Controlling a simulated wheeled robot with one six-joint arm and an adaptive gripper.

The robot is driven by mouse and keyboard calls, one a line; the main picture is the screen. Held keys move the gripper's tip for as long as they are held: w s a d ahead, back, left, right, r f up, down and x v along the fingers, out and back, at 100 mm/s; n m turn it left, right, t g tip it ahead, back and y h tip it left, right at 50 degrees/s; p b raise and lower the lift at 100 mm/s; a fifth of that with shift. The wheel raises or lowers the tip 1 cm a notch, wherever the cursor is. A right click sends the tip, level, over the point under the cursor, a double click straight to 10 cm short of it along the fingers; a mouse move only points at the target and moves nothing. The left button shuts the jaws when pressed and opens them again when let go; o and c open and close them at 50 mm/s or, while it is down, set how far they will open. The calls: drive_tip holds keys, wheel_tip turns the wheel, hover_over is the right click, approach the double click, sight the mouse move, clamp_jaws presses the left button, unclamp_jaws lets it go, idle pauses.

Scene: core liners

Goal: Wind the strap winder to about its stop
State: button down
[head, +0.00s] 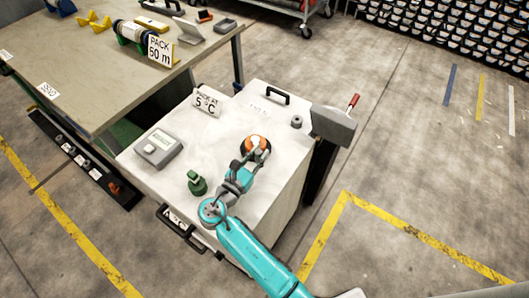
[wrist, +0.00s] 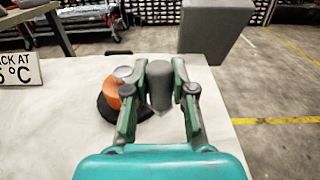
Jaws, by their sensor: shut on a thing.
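A round device with an orange and pale top on a black disc base (head: 259,142) stands on the white top of a chest; I take it to be the strap winder. In the wrist view the orange part (wrist: 126,89) shows left of my gripper (wrist: 162,72). My gripper (head: 246,161) is low over the disc, shut on a grey upright piece (wrist: 160,95) that looks like the winder's handle. The fingers hide part of the disc and how the grey piece joins it. No strap can be made out.
The white chest top (head: 220,135) also holds a grey box with a dial (head: 158,148), a green knobbed thing (head: 196,183), a sign (head: 207,102) and a small grey cylinder (head: 297,121). A grey block (head: 333,125) stands at the chest's right edge. A workbench (head: 90,75) is at left.

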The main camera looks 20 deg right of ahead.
drive_tip(key=shift+w+a+r+m+g+h, duration=0.1)
drive_tip(key=shift+w+a+m+g+h, duration=0.25)
drive_tip(key=shift+a+m+g+h, duration=0.55)
drive_tip(key=shift+w+a+y, duration=0.3)
drive_tip(key=shift+w+a, duration=0.4)
drive_tip(key=shift+a, duration=0.35)
drive_tip(key=c, duration=0.9)
unclamp_jaws()
drive_tip(key=shift+c, duration=0.2)
drive_tip(key=v, duration=1.2)
drive_tip(key=shift+a, duration=0.1)
